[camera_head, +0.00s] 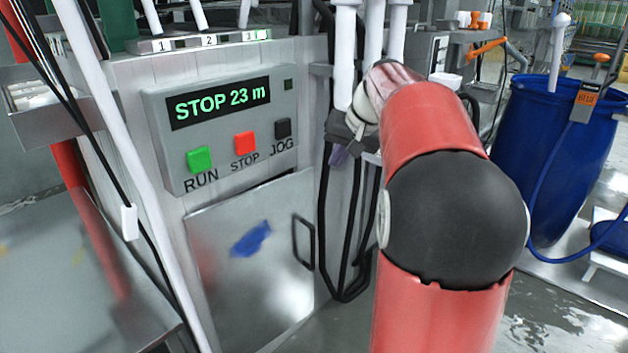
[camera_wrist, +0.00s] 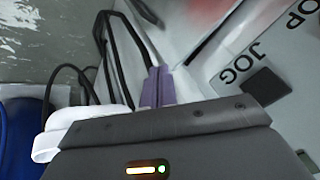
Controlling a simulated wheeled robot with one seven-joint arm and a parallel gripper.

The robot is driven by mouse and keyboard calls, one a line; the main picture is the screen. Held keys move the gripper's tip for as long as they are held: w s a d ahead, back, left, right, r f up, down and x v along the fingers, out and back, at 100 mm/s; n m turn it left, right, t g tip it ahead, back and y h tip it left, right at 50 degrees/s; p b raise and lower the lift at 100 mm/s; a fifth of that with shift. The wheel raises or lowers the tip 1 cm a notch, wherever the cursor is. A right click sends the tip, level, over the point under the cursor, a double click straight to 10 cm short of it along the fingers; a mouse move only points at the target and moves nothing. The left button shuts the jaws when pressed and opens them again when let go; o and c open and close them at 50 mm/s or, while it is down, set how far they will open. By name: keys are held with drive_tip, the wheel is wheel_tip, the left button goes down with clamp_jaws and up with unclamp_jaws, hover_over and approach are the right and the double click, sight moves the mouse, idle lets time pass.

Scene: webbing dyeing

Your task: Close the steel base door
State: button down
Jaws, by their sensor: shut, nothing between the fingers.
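The steel base door (camera_head: 250,275) is a shiny grey panel low on the machine cabinet, with a blue smear on it and a dark bar handle (camera_head: 303,243) at its right side. A thin dark gap shows along its top edge; I cannot tell how far it stands open. My gripper (camera_head: 338,156) is up and to the right of the door, above the handle and apart from it, partly hidden by my red arm. In the wrist view my gripper (camera_wrist: 155,88) shows two purple fingers together, empty.
A control box (camera_head: 225,120) reading "STOP 23 m", with green, red and black buttons, sits above the door. Black cables (camera_head: 350,240) hang right of the handle. A blue barrel (camera_head: 555,150) stands at the right. A grey metal surface (camera_head: 70,270) lies at the left.

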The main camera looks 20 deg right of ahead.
drive_tip(key=shift+w+a+f+m+t+y+b, duration=0.15)
drive_tip(key=shift+w+a+f+m+t+b, duration=0.5)
drive_tip(key=shift+w+f+m, duration=0.85)
drive_tip(key=shift+w+a+f+m+t+y+b, duration=0.1)
drive_tip(key=shift+w+a+f+m+t+b, duration=0.3)
drive_tip(key=shift+w+f+m+b, duration=1.1)
drive_tip(key=shift+w+a+f+m+t+y+b, duration=0.15)
drive_tip(key=shift+w+a+f+m+t, duration=0.65)
drive_tip(key=shift+m, duration=1.3)
drive_tip(key=shift+w+d+r+g, duration=0.15)
drive_tip(key=shift+w+d+g, duration=0.1)
drive_tip(key=shift+g, duration=0.1)
